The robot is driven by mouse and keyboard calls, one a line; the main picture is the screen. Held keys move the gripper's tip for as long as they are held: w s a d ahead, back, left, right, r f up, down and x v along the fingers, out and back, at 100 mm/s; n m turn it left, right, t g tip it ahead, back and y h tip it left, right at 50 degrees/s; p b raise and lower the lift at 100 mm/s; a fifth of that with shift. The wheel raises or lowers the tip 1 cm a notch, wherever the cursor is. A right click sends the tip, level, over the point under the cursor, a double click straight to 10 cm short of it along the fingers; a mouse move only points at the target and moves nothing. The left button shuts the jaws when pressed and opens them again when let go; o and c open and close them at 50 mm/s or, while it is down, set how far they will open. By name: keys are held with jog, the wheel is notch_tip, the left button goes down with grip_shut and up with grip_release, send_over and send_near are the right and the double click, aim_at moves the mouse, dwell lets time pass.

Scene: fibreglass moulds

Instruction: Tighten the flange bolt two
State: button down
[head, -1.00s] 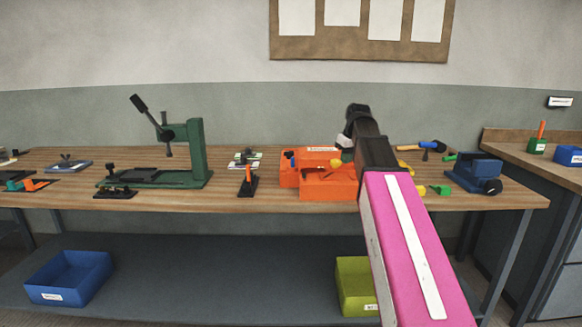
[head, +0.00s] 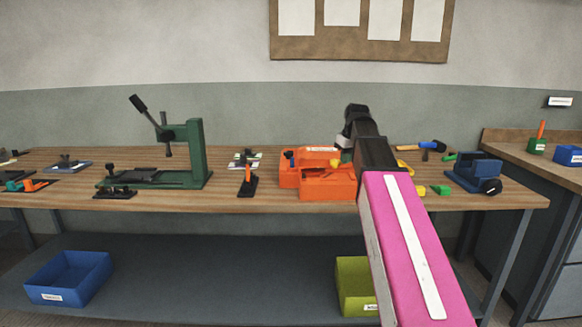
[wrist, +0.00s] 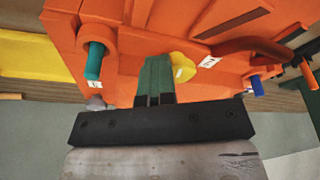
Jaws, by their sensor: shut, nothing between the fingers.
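The orange mould (head: 328,186) stands on the workbench, below and to the left of my forearm in the head view. In the wrist view its flange (wrist: 150,40) fills the upper part. It carries a teal bolt (wrist: 93,60) at left, a yellow bolt (wrist: 183,72) in the middle and a blue bolt (wrist: 256,86) at right. Small white labels sit beside them, too small to read surely. My gripper (wrist: 157,62) is shut and empty, its green fingers close beside the yellow bolt. I cannot tell if they touch it. The yellow bolt also shows in the head view (head: 335,163).
An orange curved handle (wrist: 250,46) sticks out near the blue bolt. A green press (head: 190,155) stands left on the bench, a blue vice (head: 474,175) right. Small yellow and green pieces lie right of my arm.

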jog(key=shift+s+a+f, duration=0.3)
jog(key=shift+s+a, duration=0.25)
jog(key=shift+s+a+f, duration=0.25)
jog(key=shift+s+a, duration=0.25)
jog(key=shift+a, duration=0.5)
jog(key=shift+s, duration=0.35)
jog(key=shift+w+r, duration=0.15)
jog(key=shift+r, duration=0.4)
jog(key=r, duration=0.5)
jog(key=shift+w+d+r, duration=0.2)
jog(key=shift+d, duration=0.05)
